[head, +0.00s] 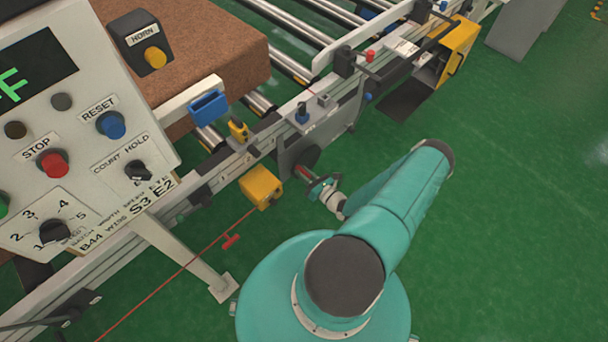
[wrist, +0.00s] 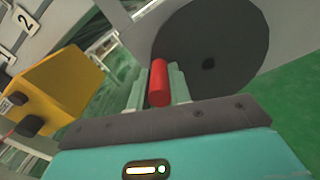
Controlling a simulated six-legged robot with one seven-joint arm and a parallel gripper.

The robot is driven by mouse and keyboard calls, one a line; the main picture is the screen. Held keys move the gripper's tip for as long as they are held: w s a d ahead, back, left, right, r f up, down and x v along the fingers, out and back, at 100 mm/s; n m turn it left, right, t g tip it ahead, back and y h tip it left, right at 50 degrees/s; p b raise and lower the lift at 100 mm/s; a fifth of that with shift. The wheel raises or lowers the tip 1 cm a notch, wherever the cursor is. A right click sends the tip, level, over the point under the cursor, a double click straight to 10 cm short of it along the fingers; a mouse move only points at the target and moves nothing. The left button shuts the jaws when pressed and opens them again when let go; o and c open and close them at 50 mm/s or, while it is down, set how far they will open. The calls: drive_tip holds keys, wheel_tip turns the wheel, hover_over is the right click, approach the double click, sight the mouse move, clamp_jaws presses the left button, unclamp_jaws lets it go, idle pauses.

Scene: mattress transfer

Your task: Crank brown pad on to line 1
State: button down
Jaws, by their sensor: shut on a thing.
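The brown pad (head: 225,62) lies on the roller conveyor (head: 300,38), partly hidden behind the control panel. A dark round crank wheel (head: 301,159) is on the conveyor's near side, and its grey disc fills the upper right of the wrist view (wrist: 220,45). My gripper (head: 318,187) is at the wheel, shut on its red handle (wrist: 158,84). In the wrist view the pale fingers stand on both sides of the handle. A plate marked 2 (wrist: 25,20) shows at the top left of the wrist view. I cannot make out line 1.
The control panel (head: 85,110) with STOP and RESET buttons stands at the left. A yellow box (head: 261,187) with a red cord is just left of the wheel, close to my gripper. A yellow unit (head: 455,50) is further along the rail.

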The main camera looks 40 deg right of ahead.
drive_tip(key=c, duration=1.3)
unclamp_jaws()
drive_tip(key=s, duration=1.4)
drive_tip(key=shift+d, duration=0.2)
